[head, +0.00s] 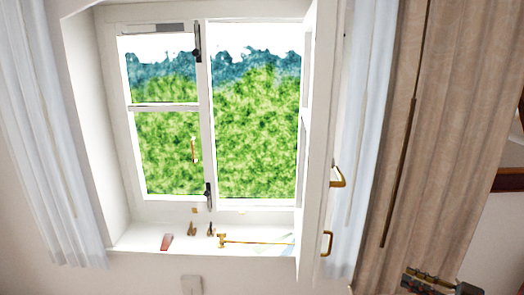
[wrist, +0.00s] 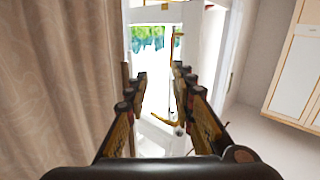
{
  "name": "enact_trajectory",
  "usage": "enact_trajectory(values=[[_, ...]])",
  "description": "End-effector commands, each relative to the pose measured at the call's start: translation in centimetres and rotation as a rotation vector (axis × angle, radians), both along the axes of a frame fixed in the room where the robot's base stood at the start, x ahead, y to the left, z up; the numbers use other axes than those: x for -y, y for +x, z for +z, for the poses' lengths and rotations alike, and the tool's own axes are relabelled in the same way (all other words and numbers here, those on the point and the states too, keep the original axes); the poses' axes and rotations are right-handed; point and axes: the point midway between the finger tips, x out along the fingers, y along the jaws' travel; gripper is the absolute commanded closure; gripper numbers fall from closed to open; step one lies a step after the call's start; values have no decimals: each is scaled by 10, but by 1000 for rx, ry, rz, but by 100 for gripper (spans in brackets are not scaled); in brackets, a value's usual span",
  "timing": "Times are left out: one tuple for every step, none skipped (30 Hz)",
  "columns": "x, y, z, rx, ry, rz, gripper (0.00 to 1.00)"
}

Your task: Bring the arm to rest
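My gripper (wrist: 158,82) is open in the wrist view, with a clear gap between its two fingers and nothing held there. Beyond the gap are a white window frame and a brass handle (wrist: 165,119). Part of my gripper or arm also shows at the lower right edge of the head view, in front of the beige curtain (head: 408,140).
The window sill (head: 140,238) holds several small items, including a reddish one (head: 166,242) and a brass stay (head: 255,241). White curtains (head: 45,130) hang at the sides. In the wrist view a beige curtain (wrist: 55,80) fills the left and a pale cabinet (wrist: 300,70) stands right.

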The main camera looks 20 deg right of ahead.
Motion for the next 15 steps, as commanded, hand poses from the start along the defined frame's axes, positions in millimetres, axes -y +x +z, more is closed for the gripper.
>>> enact_trajectory(values=[[6, 2, -5, -10, -18, -24, 75], [11, 4, -7, -16, -30, -40, 75], [17, 6, -12, -24, -45, -66, 75], [22, 8, -15, -32, -56, -86, 75], [27, 9, -19, -40, -68, -108, 75], [34, 11, -24, -52, -83, -139, 75], [40, 12, -29, -62, -94, -164, 75], [46, 14, -33, -72, -105, -189, 75], [55, 15, -39, -89, -120, -227, 75], [62, 15, -44, -101, -132, -258, 75], [69, 16, -49, -116, -143, -291, 75], [80, 15, -56, -137, -158, -338, 75], [89, 14, -62, -156, -170, -376, 75], [99, 13, -67, -179, -184, -419, 75], [113, 9, -73, -210, -204, -481, 75]])
